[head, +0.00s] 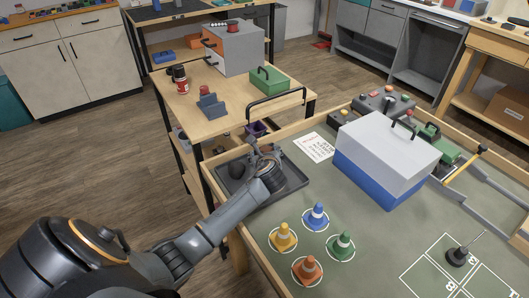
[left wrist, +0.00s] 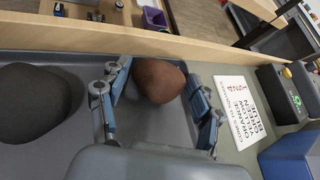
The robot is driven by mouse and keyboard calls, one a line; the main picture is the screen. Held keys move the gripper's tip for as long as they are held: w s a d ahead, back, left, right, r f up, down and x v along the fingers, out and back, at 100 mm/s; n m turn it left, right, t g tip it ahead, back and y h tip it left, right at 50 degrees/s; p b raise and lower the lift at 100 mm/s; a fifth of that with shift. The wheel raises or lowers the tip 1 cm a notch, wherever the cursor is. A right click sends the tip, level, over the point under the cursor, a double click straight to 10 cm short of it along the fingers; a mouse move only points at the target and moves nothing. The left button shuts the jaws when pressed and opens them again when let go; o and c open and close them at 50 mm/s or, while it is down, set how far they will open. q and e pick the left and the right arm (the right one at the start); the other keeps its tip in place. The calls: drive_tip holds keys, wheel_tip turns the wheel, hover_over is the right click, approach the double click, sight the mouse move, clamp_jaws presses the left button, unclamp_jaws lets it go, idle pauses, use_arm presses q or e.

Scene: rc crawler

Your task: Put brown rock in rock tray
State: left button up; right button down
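The rock tray (head: 291,186) is a dark grey shallow tray at the table's left corner in the head view. My left gripper (head: 264,160) is low over it. In the left wrist view the brown rock (left wrist: 159,80) lies between the spread fingers of my left gripper (left wrist: 160,97), at the tray's far wall. Narrow gaps show between the rock and the fingers, so the gripper looks open around it.
A sign with printed words (head: 314,147) lies right of the tray. A white and blue box (head: 386,160) stands farther right. Several small cones (head: 316,217) stand in front on the mat. A wooden table edge (left wrist: 180,42) runs behind the tray.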

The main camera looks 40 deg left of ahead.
use_arm(q)
drive_tip(key=shift+o, duration=1)
drive_tip(key=shift+r, duration=0.1)
drive_tip(key=shift+s+d+r, duration=0.2)
drive_tip(key=shift+s, duration=0.05)
drive_tip(key=p+v, duration=0.1)
drive_tip(key=v, duration=1)
drive_tip(key=shift+s+d, duration=0.1)
drive_tip(key=shift+s, duration=0.05)
